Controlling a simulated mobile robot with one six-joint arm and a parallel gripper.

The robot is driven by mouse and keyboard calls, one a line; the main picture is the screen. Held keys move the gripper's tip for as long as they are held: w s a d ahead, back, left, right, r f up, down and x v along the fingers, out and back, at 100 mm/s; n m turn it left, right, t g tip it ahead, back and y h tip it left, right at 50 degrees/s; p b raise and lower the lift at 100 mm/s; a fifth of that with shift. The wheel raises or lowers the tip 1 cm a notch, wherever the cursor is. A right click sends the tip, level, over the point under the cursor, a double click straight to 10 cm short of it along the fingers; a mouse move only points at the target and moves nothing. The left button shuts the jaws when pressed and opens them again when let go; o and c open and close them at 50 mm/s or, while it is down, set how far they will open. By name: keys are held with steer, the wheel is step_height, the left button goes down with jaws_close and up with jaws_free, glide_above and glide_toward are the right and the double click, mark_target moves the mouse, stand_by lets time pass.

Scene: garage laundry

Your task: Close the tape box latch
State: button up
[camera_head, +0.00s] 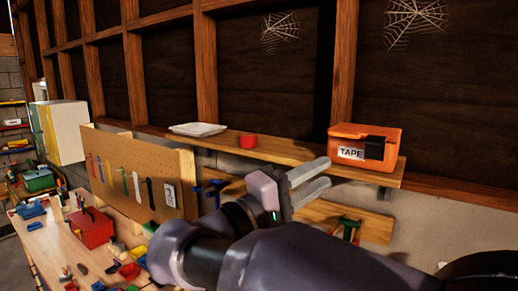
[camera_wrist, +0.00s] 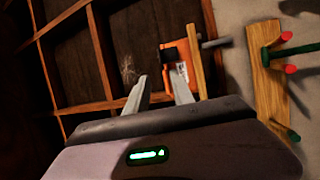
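The tape box (camera_head: 358,151) is an orange box with a white TAPE label, standing on the right part of a wooden wall shelf (camera_head: 273,150). Its black latch (camera_head: 375,147) is on the front right; I cannot tell whether it is fastened. My gripper (camera_head: 322,175) is to the left of the box and lower, apart from it, with its two fingers spread and nothing between them. In the wrist view the box (camera_wrist: 179,77) appears tilted beyond the open fingers (camera_wrist: 161,88), with the dark latch at its upper left.
A red cup (camera_head: 248,141) and a white dish (camera_head: 198,129) stand on the same shelf to the left. Below is a pegboard (camera_head: 140,180) with hanging tools and a workbench with a red toolbox (camera_head: 91,228). Tools hang on a lower wooden rack (camera_wrist: 267,85).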

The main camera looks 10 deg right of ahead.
mark_target(372, 145)
steer(key=p+x, duration=0.1)
steer(key=x, duration=0.3)
steer(key=p+x, duration=0.1)
steer(key=x, duration=0.4)
steer(key=p+x, duration=0.1)
steer(key=x, duration=0.4)
steer(key=shift+s+d, duration=0.2)
steer(key=shift+c, duration=0.2)
jaws_close()
